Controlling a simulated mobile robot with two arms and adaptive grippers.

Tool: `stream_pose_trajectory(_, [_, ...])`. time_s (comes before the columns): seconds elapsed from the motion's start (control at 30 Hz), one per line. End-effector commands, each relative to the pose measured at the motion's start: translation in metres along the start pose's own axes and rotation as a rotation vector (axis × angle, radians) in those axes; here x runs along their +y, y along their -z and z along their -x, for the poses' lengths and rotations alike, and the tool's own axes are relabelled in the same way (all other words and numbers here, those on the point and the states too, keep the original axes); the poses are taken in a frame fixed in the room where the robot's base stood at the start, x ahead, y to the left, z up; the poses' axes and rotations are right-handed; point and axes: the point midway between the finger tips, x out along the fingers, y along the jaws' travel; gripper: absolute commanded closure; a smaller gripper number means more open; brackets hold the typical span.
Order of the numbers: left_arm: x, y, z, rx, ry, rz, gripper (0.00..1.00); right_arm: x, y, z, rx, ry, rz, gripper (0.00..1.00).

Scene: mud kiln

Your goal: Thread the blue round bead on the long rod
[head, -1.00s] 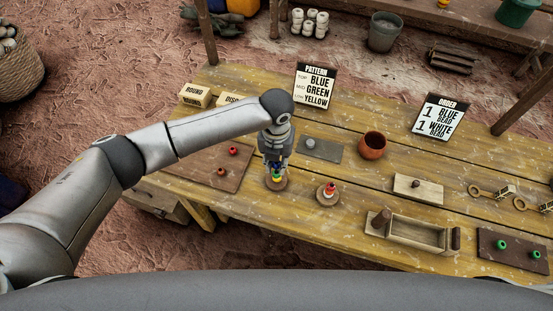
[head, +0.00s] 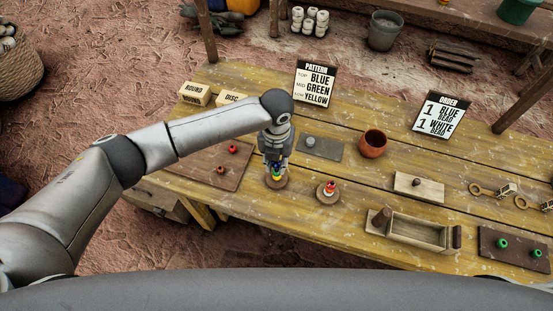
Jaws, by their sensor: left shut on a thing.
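My left gripper (head: 276,164) points straight down over a round wooden base (head: 283,184) near the table's middle. It is shut on the blue bead (head: 277,167), which shows only as a small patch between the fingers. Green and yellow beads (head: 278,176) sit stacked on that base, just below the fingertips. The rod through them is hidden by the gripper and beads, so I cannot tell whether the blue bead is around it. A second round base (head: 327,197) to the right carries a red bead (head: 330,187). My right gripper is not in view.
A pattern card (head: 315,84) reads blue, green, yellow from top to low. A brown board (head: 203,168) with red beads lies left.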

Motion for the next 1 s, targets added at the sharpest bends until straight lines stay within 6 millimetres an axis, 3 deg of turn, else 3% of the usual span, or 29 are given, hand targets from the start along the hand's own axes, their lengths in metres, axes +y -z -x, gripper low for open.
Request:
stream_pose_trajectory(0.1, [0.000, 0.000, 0.000, 0.000, 0.000, 0.000, 0.91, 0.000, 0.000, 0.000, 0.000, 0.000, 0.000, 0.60])
stream_pose_trajectory(0.13, [0.000, 0.000, 0.000, 0.000, 0.000, 0.000, 0.76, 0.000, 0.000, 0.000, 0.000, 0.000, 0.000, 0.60])
stream_pose_trajectory(0.3, [0.000, 0.000, 0.000, 0.000, 0.000, 0.000, 0.54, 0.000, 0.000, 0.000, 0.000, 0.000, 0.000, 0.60])
stream_pose_trajectory(0.67, [0.000, 0.000, 0.002, 0.000, 0.000, 0.000, 0.54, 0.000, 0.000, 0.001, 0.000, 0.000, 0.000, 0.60])
stream_pose_trajectory(1.0, [0.000, 0.000, 0.024, 0.000, 0.000, 0.000, 0.54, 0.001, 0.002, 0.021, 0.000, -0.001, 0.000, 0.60])
